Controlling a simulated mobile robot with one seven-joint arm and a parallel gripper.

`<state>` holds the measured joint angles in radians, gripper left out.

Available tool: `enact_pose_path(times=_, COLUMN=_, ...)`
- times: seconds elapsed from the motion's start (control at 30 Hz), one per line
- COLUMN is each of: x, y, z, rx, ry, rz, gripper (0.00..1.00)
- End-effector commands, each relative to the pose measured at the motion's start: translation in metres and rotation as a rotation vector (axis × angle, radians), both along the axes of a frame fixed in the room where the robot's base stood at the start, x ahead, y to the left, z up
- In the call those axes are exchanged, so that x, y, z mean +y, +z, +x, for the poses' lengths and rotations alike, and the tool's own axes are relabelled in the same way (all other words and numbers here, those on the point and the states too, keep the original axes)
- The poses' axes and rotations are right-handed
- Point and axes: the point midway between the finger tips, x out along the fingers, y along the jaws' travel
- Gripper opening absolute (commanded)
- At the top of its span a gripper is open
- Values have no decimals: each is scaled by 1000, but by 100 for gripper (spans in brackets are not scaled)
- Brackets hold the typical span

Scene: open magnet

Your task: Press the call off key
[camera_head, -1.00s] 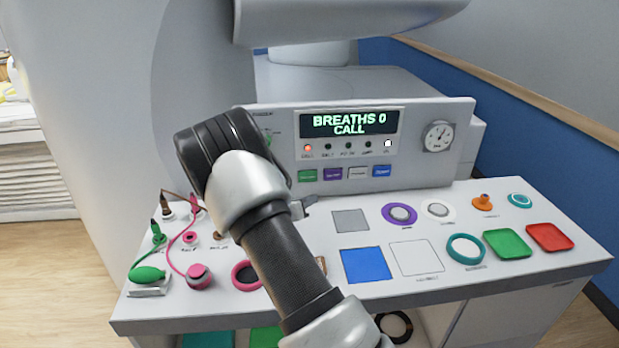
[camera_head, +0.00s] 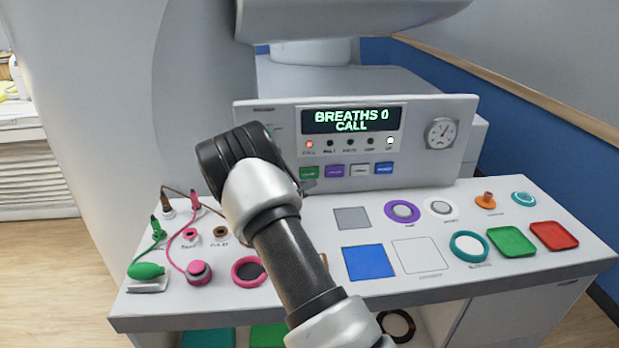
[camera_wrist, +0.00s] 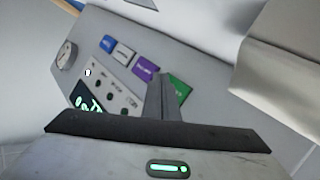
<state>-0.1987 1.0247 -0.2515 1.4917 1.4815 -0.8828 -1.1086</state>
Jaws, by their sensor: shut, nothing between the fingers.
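The console panel (camera_head: 455,165) stands upright at the back of the counter. A row of keys sits under its display: green (camera_head: 309,172), purple (camera_head: 334,171), white (camera_head: 360,170) and blue (camera_head: 384,168). Their labels are too small to read, so I cannot tell which is call off. The display (camera_head: 350,119) reads "BREATHS 0 CALL", and a red lamp (camera_head: 309,145) is lit below it. My gripper (camera_head: 309,186) is shut and empty, just below the green key. In the wrist view its fingertips (camera_wrist: 163,78) overlap the left of the green key (camera_wrist: 180,91); contact cannot be told.
The counter holds a blue square (camera_head: 367,263), a purple ring (camera_head: 402,211), a green tray (camera_head: 511,241) and a red tray (camera_head: 554,235). Pink and green corded parts lie at left. A gauge (camera_head: 441,133) is on the panel's right. An overhanging housing (camera_head: 350,18) is above.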

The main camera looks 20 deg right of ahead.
Motion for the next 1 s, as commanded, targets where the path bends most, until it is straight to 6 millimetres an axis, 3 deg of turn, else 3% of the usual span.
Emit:
enact_pose_path(times=0.27, x=-5, y=0, z=17, rx=1, ry=0, rz=1, gripper=0)
enact_pose_path(times=1.0, x=-6, y=0, z=18, rx=1, ry=0, rz=1, gripper=0)
